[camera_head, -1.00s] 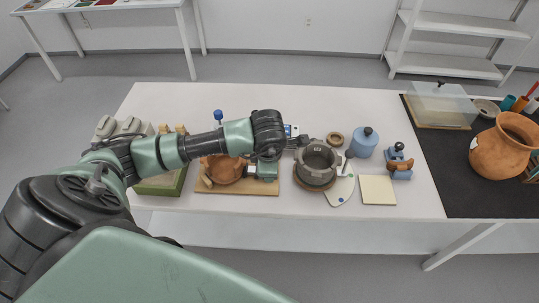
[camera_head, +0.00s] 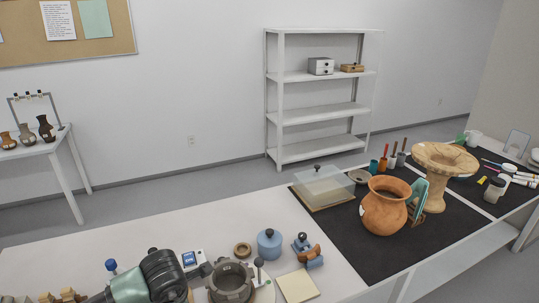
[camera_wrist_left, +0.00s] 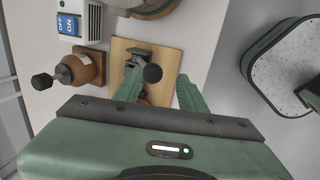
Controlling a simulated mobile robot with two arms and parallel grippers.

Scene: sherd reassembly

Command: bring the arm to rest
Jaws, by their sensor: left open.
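My left arm (camera_head: 165,276) shows at the bottom left of the head view, beside a dark grey notched pot (camera_head: 232,284). A dark round knob (camera_wrist_left: 152,73) shows near the left finger, over a wooden board (camera_wrist_left: 170,60). Whether the finger touches anything there I cannot tell. My right gripper is in neither view.
On the white table are a blue lidded jar (camera_head: 269,244), a small brown ring (camera_head: 242,249) and a pale square tile (camera_head: 298,286). A terracotta pot (camera_head: 385,206) and a wide-rimmed vase (camera_head: 436,172) stand on the black mat.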

